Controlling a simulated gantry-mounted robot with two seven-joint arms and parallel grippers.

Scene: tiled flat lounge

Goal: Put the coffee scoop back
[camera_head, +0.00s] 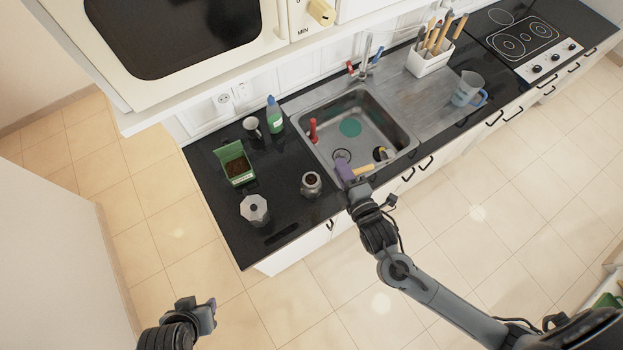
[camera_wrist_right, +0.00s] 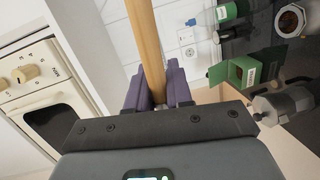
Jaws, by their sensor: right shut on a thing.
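My right gripper (camera_head: 352,172) is over the front edge of the sink. It is shut on a pale wooden handle, which I take to be the coffee scoop's (camera_head: 365,169). In the right wrist view the handle of the coffee scoop (camera_wrist_right: 145,45) stands between the purple fingers (camera_wrist_right: 157,88) and runs out of the top of the picture. The scoop's head cannot be made out. My left gripper (camera_head: 207,308) is low at the left over the floor, away from the counter; its jaws are not clear.
An open green coffee box (camera_head: 238,180), a moka pot top (camera_head: 254,209) and its base (camera_head: 311,183) stand on the black counter. A green bottle (camera_head: 274,116) and cup (camera_head: 251,125) are behind. A utensil holder (camera_head: 430,62) and jug (camera_head: 466,89) stand right of the sink (camera_head: 385,113).

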